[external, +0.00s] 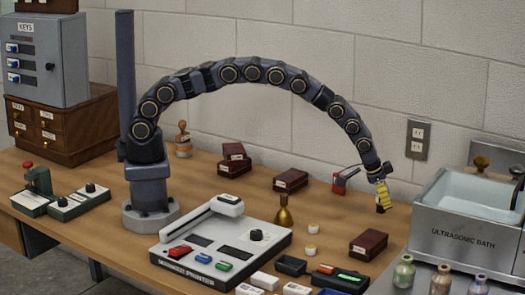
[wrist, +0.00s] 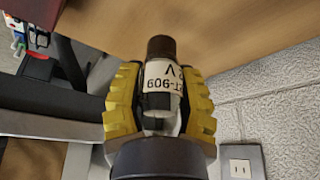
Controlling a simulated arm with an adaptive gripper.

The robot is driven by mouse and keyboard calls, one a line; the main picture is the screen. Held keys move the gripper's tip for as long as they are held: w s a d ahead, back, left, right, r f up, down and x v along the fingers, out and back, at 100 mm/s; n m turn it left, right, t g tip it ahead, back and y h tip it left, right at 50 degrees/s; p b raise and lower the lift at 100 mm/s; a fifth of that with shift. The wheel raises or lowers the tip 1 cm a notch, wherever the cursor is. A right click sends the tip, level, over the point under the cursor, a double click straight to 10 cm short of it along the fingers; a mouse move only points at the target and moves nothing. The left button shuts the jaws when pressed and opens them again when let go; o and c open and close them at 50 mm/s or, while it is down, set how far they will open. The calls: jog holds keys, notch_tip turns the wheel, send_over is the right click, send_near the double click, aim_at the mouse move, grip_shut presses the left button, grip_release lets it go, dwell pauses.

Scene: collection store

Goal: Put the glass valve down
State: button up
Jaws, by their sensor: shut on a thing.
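The glass valve (wrist: 163,75) has a dark brown cap or base and a white label with black print reading "606-12" in part. It sits between the two ridged yellow fingers of my gripper (wrist: 160,90), which are shut on it from both sides. In the external view my gripper (external: 382,193) points down over the right part of the wooden table (external: 345,212), left of the ultrasonic bath. The valve's lower end is close to the tabletop there; I cannot tell whether it touches. The fingers hide much of the valve.
The ultrasonic bath (external: 462,225) stands right of my gripper. A dark red box (external: 368,244) lies in front, and a red-and-black item (external: 345,179) lies just left. A brass funnel-shaped piece (external: 283,212) and a white-topped printer (external: 220,247) stand further left.

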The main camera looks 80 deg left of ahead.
aim_at(386, 227)
jog(key=shift+w+d+f, duration=0.15)
jog(key=shift+w+f, duration=0.45)
jog(key=shift+f, duration=0.15)
notch_tip(386, 227, down, 3)
jog(key=shift+s+f, duration=0.1)
jog(key=o, duration=1)
jog(key=v, duration=1.2)
jog(key=shift+r, duration=0.25)
